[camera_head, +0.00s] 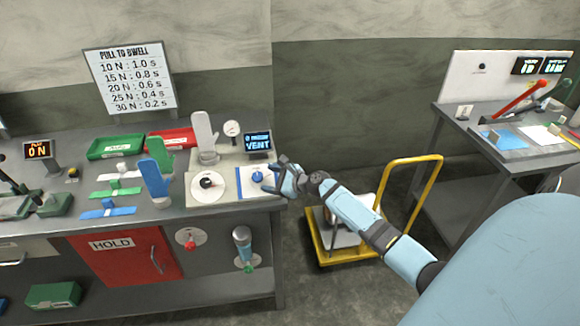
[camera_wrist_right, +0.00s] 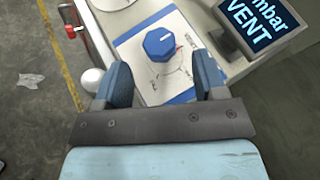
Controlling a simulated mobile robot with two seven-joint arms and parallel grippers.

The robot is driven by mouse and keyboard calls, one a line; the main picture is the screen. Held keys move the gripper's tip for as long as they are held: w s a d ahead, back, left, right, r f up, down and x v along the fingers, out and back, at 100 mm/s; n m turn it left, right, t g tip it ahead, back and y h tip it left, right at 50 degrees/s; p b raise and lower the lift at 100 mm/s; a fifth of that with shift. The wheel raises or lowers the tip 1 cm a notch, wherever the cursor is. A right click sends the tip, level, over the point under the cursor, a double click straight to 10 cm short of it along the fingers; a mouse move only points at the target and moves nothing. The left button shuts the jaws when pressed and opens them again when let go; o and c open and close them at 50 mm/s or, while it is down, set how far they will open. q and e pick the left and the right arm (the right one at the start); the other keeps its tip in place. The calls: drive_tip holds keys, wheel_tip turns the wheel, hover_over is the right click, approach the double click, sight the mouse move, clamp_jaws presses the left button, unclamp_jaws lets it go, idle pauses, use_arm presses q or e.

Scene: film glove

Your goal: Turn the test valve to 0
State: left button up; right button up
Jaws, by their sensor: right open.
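The test valve is a blue faceted knob (camera_head: 257,177) on a white plate with blue edges, at the right end of the workbench. In the right wrist view the knob (camera_wrist_right: 160,43) has a red pointer mark at its right side, by the printed word VENT. A small display (camera_head: 258,142) behind it reads VENT; it also shows in the right wrist view (camera_wrist_right: 255,22). My right gripper (camera_head: 276,175) is just right of the knob. In the wrist view its fingers are apart and empty, with the knob beyond the gap between them. My left gripper is not in view.
A blue hand form (camera_head: 154,181) and green and red trays are farther left. A yellow cart (camera_head: 318,240) stands on the floor right of the bench.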

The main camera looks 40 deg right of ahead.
drive_tip(key=v, duration=0.8)
drive_tip(key=shift+s+d+b, duration=0.15)
drive_tip(key=shift+s+b, duration=0.25)
drive_tip(key=s+a+f+n+g+h, duration=0.2)
drive_tip(key=s+a+f+n+g, duration=0.1)
drive_tip(key=s+a+f+n, duration=1.15)
drive_tip(key=s+a+r+n, duration=0.1)
drive_tip(key=s+a+n, duration=1)
drive_tip(key=a+n, duration=0.3)
drive_tip(key=shift+a+h, duration=0.2)
drive_tip(key=shift+h, duration=0.1)
